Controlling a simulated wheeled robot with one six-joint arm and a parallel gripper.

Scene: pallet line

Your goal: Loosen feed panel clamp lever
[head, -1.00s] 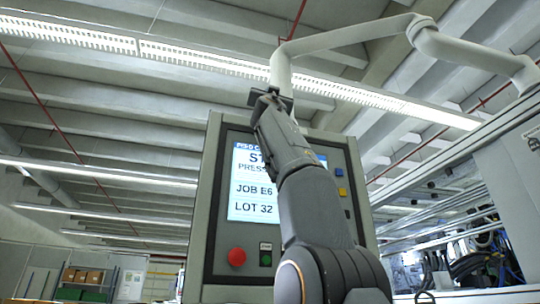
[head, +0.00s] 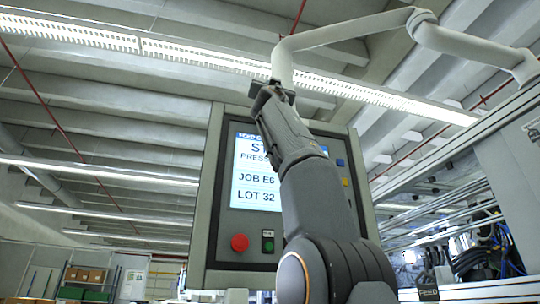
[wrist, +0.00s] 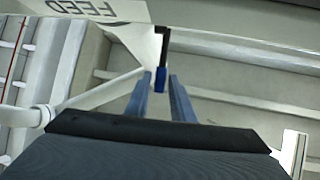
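The clamp lever (wrist: 161,80) shows in the wrist view as a black arm with a blue grip, hanging near a white plate marked FEED (wrist: 95,8). My gripper (wrist: 159,76) is open, its two blue fingers pointing toward the lever. The blue grip appears between the fingertips, with gaps visible on both sides; how deep it sits between them is hard to tell. In the head view my gripper (head: 268,92) is raised by the top edge of the grey control panel (head: 205,215), under its pale support arm (head: 282,65). The lever cannot be made out clearly there.
The panel carries a lit screen (head: 252,175), a red button (head: 239,243) and a green button (head: 268,246). My arm covers part of its face. Shelves stand far left.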

